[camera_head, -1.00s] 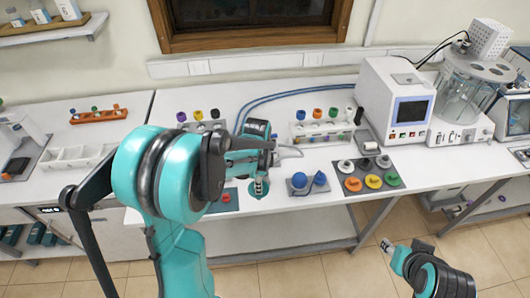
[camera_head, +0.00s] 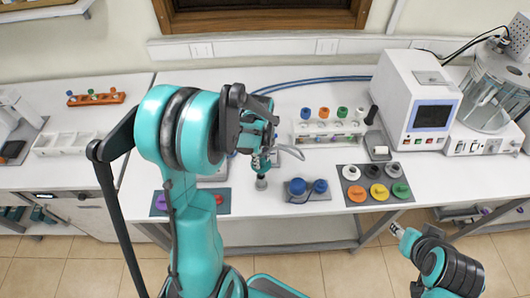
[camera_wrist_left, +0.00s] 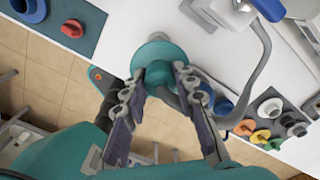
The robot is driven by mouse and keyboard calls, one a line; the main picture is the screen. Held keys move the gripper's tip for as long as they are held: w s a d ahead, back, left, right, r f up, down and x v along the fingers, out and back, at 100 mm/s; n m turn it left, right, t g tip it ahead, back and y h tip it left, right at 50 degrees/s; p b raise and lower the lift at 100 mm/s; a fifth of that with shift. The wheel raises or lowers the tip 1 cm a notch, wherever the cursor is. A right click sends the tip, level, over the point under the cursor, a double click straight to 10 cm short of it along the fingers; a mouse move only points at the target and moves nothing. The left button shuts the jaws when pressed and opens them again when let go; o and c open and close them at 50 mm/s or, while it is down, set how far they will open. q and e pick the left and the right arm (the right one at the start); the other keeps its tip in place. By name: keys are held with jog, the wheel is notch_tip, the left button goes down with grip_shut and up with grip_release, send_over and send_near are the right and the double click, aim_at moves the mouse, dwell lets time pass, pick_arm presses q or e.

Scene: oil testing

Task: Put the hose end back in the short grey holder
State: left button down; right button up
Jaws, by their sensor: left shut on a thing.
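My left gripper (camera_head: 260,160) is shut on the hose end, whose teal flange (camera_wrist_left: 160,62) shows between the two fingers in the left wrist view. A grey hose runs close beside it there. In the head view the arm and fingers hide most of the hose end. A short grey holder (camera_head: 261,184) stands upright on the white bench just below the gripper. A gap seems to part the two, but I cannot tell how well they line up. My right gripper (camera_head: 396,231) is low at the right, off the bench; its fingers are too small to read.
A plate with blue knobs (camera_head: 308,196) lies right of the holder, and a dark plate (camera_head: 190,211) lies left. A mat of coloured caps (camera_head: 359,171), a rack of capped tubes (camera_head: 312,139) and a white instrument (camera_head: 397,84) stand further right. The bench front edge is close.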

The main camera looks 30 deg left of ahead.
aim_at(261, 170)
pick_arm(q)
jog(key=shift+s+f+b, duration=0.25)
jog(key=shift+f+b, duration=0.2)
jog(key=shift+f, duration=0.15)
jog(key=shift+f+b, duration=1.4)
jog(key=shift+f, duration=0.7)
jog(key=shift+w, duration=0.1)
jog(key=shift+b, duration=0.3)
jog(key=shift+f+b, duration=0.6)
jog(key=shift+f, duration=0.05)
jog(key=c, duration=1.5)
grip_release()
jog(key=shift+r, duration=0.1)
jog(key=shift+r+p, duration=3.9)
jog(key=shift+r, duration=1.6)
